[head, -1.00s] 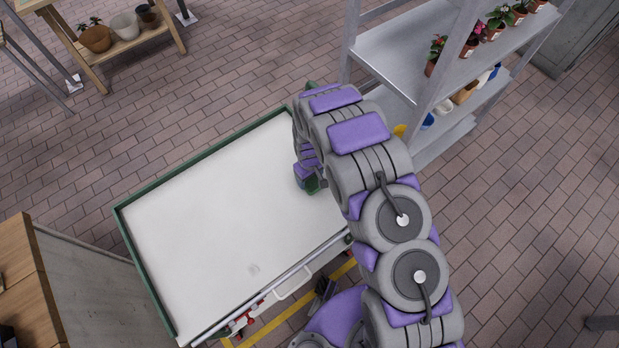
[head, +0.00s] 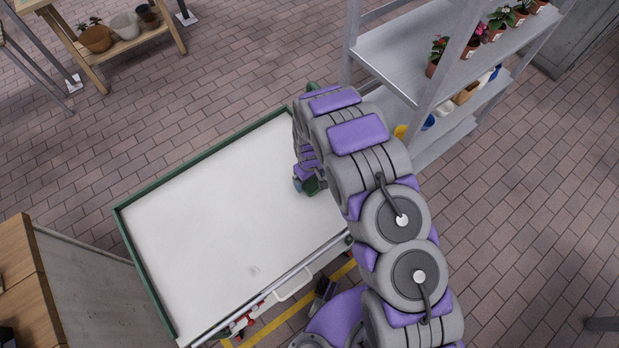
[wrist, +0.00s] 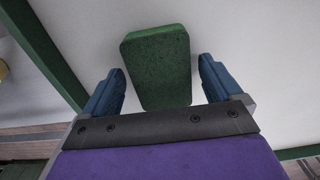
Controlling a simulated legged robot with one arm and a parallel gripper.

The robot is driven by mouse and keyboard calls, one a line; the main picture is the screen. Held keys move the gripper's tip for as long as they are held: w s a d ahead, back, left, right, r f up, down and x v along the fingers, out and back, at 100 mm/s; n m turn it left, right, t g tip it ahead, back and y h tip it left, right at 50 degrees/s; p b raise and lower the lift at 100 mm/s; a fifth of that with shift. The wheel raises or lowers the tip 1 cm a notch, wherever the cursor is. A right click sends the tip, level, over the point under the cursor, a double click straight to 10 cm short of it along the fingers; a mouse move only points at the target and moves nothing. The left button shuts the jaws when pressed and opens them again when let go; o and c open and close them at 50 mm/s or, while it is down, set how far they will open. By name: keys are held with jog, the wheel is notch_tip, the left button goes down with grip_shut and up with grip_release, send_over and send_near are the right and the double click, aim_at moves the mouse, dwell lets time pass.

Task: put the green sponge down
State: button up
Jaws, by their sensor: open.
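The green sponge (wrist: 158,62) lies between the two blue fingers of my gripper (wrist: 160,80) in the wrist view. The fingers are open, with a gap on each side of the sponge. The sponge appears to rest on the white top of the green-rimmed cart (head: 220,220). In the head view a small dark green part of the sponge (head: 311,187) shows beside my gripper, near the right side of the cart top. My arm hides the rest of it.
A grey metal shelf (head: 395,60) with potted plants stands behind the cart at the right. A wooden bench (head: 125,50) with bowls and pots is at the back left. A wooden-topped cabinet (head: 28,280) stands at the front left. Most of the cart top is clear.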

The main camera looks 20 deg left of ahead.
aim_at(311, 180)
notch_tip(311, 180, up, 12)
jog(key=p, duration=0.1)
jog(key=shift+f, duration=0.15)
jog(key=s+d+r+m, duration=0.3)
jog(key=d+r+m, duration=0.3)
jog(key=d+r, duration=1.6)
jog(key=s+d+r+m+g, duration=0.1)
jog(key=s+d+r+m, duration=0.2)
jog(key=s, duration=0.8)
jog(key=s+d+r+m, duration=0.3)
jog(key=s+d+r, duration=0.4)
jog(key=s+d, duration=0.4)
jog(key=shift+s+m+g, duration=0.3)
jog(key=shift+s+g, duration=0.1)
jog(key=shift+s, duration=0.05)
